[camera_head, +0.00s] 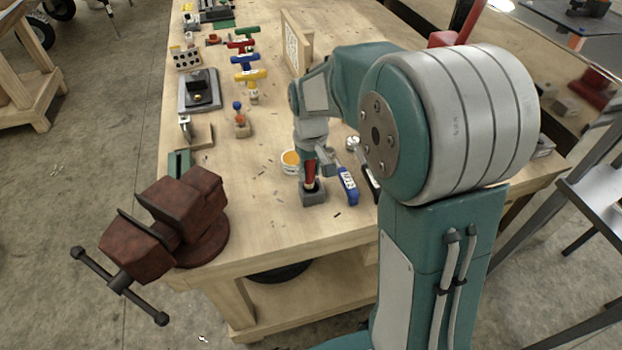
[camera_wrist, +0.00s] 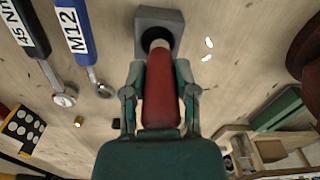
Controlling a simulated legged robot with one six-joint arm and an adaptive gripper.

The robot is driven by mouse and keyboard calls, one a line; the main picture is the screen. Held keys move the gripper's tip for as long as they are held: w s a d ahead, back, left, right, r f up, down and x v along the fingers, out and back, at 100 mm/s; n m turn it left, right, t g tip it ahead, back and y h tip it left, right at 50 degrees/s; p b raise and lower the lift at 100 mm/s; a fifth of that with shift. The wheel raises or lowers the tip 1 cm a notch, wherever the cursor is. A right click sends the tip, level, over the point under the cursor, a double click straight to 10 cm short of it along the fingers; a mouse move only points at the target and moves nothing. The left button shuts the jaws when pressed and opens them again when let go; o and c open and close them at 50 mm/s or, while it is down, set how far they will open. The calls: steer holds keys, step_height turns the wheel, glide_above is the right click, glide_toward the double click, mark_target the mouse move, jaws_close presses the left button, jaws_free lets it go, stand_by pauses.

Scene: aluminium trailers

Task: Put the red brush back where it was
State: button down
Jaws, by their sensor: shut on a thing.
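The red brush (camera_head: 310,174) has a red handle and a pale neck. My gripper (camera_wrist: 160,88) is shut on its handle, with one finger on each side in the wrist view. A small grey block (camera_head: 313,197) stands on the workbench near its front edge, right at the brush's lower end. In the wrist view, the pale neck of the brush (camera_wrist: 160,60) meets the opening of the grey block (camera_wrist: 175,18). The bristles are hidden, and I cannot tell how deep the brush sits in the block.
A blue wrench marked M12 (camera_head: 347,186) lies close to the right of the block. A white cup with yellow contents (camera_head: 290,162) is just behind it. A dark red vise (camera_head: 172,225) fills the bench's left front corner. Bare wood (camera_head: 262,205) lies between vise and block.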

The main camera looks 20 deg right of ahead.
mark_target(311, 182)
steer(key=shift+s+d+f, duration=0.1)
steer(key=shift+f, duration=1.5)
steer(key=shift+c, duration=2)
jaws_free()
steer(key=shift+f, duration=0.15)
